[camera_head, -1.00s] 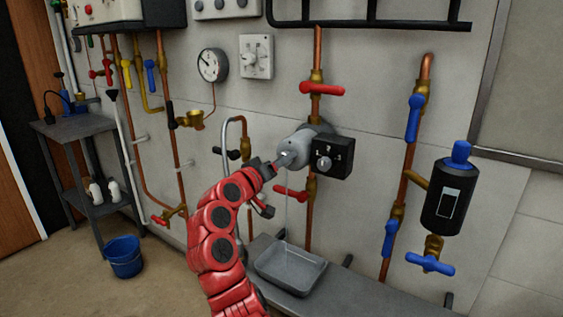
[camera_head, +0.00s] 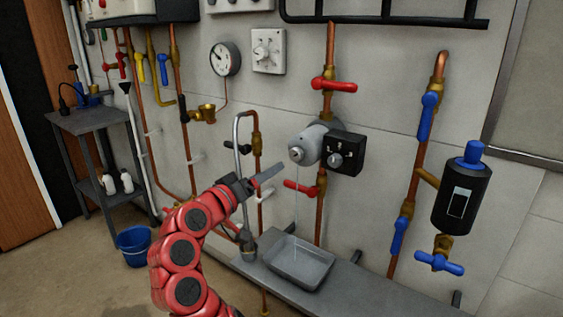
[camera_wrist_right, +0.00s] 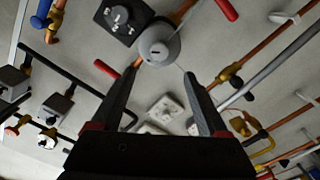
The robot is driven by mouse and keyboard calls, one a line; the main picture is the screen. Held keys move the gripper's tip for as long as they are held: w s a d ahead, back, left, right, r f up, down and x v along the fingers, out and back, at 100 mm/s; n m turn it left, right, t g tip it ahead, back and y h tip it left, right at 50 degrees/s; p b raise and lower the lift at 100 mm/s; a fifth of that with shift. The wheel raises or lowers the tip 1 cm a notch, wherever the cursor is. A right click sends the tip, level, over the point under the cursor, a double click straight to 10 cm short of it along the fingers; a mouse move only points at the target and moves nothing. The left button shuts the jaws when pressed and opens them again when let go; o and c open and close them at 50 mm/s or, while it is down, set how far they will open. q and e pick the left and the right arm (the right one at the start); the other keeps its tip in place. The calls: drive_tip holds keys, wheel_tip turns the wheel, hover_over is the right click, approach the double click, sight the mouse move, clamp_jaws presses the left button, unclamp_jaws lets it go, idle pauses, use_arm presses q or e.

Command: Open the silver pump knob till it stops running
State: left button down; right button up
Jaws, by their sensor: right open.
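The silver-grey pump (camera_head: 308,146) sits on a vertical copper pipe, and a round silver screw-like piece (camera_head: 297,153) is on its front face. A black box with a silver knob (camera_head: 336,160) is on its right side. A thin stream (camera_head: 296,205) falls from the pump front into a grey tray (camera_head: 327,274). My right gripper (camera_head: 272,172) is open and empty, below and left of the pump face, apart from it. In the right wrist view, the pump face with a slot (camera_wrist_right: 158,46) shows beyond my open fingertips (camera_wrist_right: 159,75). My left gripper is not in view.
A red valve handle (camera_head: 334,85) is above the pump and another (camera_head: 302,187) below it. A bent grey pipe (camera_head: 237,140) stands left of my gripper. The tray is on a grey bench (camera_head: 372,288). A black canister (camera_head: 460,200) hangs at right.

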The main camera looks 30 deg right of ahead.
drive_tip(key=v, duration=0.5)
drive_tip(key=shift+s+a, duration=0.15)
drive_tip(key=shift+a, duration=0.2)
